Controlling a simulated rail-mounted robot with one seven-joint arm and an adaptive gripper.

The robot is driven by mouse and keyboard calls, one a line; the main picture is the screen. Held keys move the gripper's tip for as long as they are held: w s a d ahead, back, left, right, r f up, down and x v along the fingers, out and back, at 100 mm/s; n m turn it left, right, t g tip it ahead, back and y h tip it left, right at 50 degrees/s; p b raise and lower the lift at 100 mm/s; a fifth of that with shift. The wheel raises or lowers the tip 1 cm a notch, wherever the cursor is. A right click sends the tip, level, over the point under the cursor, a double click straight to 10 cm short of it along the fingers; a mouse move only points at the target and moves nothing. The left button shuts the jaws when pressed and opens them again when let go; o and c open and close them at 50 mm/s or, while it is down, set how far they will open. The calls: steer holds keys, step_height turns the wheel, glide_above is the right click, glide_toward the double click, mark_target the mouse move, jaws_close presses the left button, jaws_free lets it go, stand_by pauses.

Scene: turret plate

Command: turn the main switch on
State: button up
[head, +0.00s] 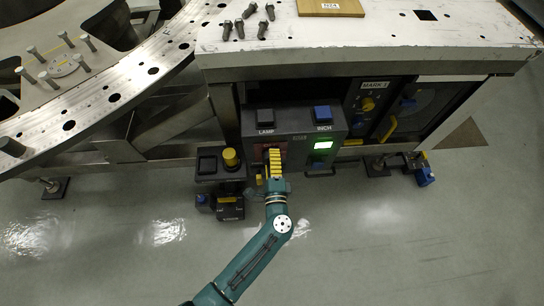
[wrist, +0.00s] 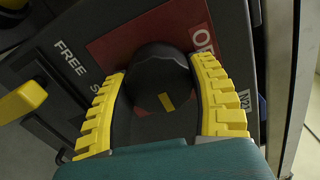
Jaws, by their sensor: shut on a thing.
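The main switch is a round black knob (wrist: 150,72) with a short yellow mark, on a red plate (wrist: 115,42) in the wrist view. Part of a label starting with "O" shows on the plate at the right; the rest is hidden by a finger. My gripper (wrist: 158,68) has its two yellow ribbed fingers on either side of the knob, closed on it. In the head view my gripper (head: 274,160) reaches the front of the dark control box (head: 293,132) and hides the knob.
Above my gripper are a LAMP button (head: 265,116) and a blue INCH button (head: 322,113). A yellow-topped knob (head: 231,158) stands close at left.

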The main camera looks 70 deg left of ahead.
steer(key=o, duration=1.2)
steer(key=shift+d, duration=0.1)
steer(key=v, duration=1.2)
steer(key=shift+r, duration=0.1)
steer(key=shift+w, duration=0.1)
